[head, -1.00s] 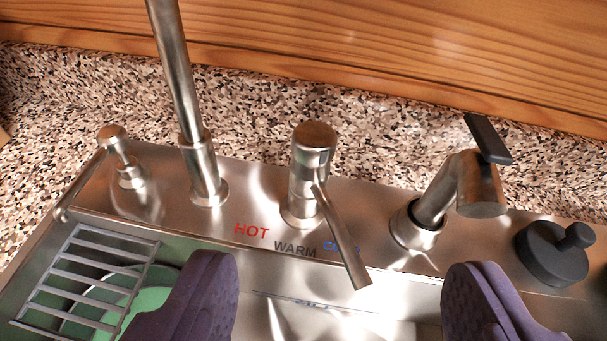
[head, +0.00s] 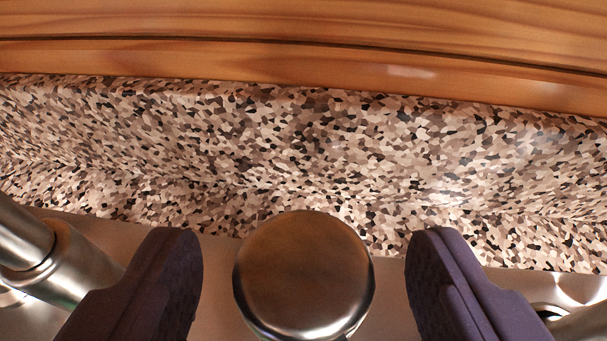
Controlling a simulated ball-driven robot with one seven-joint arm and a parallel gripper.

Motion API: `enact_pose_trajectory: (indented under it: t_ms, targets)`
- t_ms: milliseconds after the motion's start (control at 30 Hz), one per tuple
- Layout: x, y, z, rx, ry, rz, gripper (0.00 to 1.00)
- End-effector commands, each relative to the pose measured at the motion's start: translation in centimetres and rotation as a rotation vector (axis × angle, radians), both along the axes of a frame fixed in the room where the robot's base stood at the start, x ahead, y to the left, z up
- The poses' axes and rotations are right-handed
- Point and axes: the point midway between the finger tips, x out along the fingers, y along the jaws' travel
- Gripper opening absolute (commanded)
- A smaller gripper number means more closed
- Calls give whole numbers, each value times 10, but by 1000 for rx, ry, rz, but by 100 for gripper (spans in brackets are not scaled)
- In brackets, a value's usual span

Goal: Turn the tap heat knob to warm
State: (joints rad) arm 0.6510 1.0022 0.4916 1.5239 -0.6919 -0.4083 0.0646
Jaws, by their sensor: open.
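The tap heat knob (head: 303,272) shows its round brushed-metal top at the lower middle of the head view. Its lever and the HOT, WARM and cold marks are out of view now, so its setting cannot be read. My gripper (head: 305,255) is open, with one purple finger on each side of the knob. A gap shows between each finger and the knob, and neither finger appears to touch it.
The metal spout (head: 55,255) stands close on the left, beside the left finger. Part of a metal fitting (head: 580,322) shows at the lower right, beyond the right finger. A speckled backsplash (head: 300,140) and a wooden wall (head: 300,50) rise behind.

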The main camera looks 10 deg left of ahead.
Motion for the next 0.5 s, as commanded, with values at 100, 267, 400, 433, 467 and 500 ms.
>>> enact_pose_trajectory:
  t_ms: [100, 267, 400, 433, 467, 500]
  targets:
    - [13, 2, -6, 1, -1, 0, 69]
    - [20, 2, -8, -1, 1, -1, 69]
    - [20, 2, -8, -1, 1, -1, 69]
    - [20, 2, -8, -1, 1, -1, 69]
    - [20, 2, -8, -1, 1, -1, 67]
    - [20, 2, -8, -1, 1, -1, 58]
